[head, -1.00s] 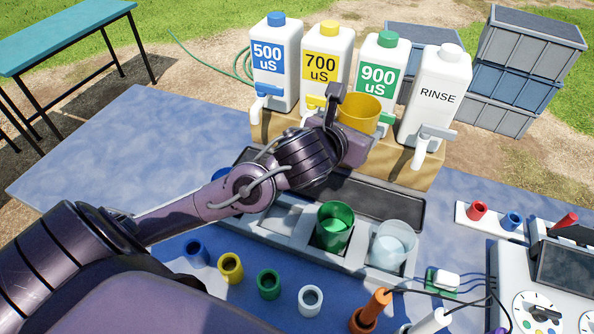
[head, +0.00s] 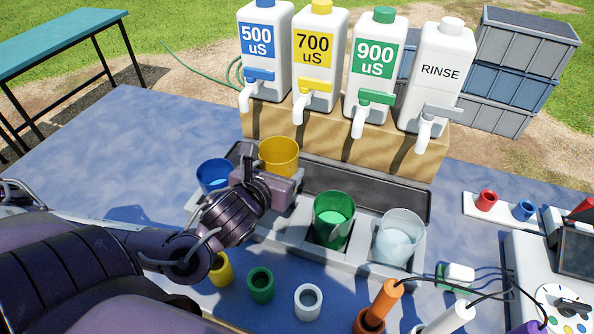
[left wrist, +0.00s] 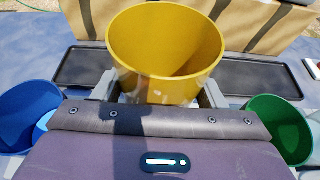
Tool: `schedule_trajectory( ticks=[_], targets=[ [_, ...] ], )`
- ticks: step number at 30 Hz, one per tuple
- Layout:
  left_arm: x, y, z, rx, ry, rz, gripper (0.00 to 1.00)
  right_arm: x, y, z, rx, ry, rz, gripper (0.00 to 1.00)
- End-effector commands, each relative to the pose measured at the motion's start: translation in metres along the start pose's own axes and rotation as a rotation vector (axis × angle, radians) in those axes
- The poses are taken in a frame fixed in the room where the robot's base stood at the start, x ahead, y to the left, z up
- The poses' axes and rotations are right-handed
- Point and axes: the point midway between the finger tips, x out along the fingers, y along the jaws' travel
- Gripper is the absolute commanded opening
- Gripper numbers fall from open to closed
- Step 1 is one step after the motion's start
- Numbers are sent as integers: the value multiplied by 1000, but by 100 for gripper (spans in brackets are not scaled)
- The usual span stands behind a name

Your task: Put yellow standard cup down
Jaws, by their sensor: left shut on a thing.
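The yellow cup (head: 279,157) is upright, held by my left gripper (head: 284,176) above the grey holder tray (head: 262,231), between the blue and green cups. In the left wrist view the yellow cup (left wrist: 166,55) sits between the two grey fingers. Its lower part is hidden by the gripper body, and I cannot tell how high it is above the tray. The blue cup (head: 214,177) with liquid stands to its left. The green cup (head: 333,219) with green liquid and the clear cup (head: 398,238) with liquid stand in slots to the right. My right gripper is not in view.
Labelled jugs with taps, such as the 700 uS jug (head: 320,57) and RINSE jug (head: 438,80), stand on a wooden block (head: 345,131) behind. Small coloured caps (head: 261,284) and an orange probe (head: 384,303) are in front. A meter (head: 578,252) is at right.

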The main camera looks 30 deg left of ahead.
Motion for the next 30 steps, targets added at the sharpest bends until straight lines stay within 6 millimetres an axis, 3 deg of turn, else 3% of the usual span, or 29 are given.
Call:
schedule_trajectory(
  ticks=[1, 12, 30],
  targets=[
    [6, -2, -6, -7, 1, -4, 40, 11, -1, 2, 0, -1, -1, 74],
    [26, 1, -6, -3, 3, 4, 40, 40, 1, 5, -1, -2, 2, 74],
    [87, 2, -7, -4, 2, 5, 40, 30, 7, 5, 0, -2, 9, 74]
  ],
)
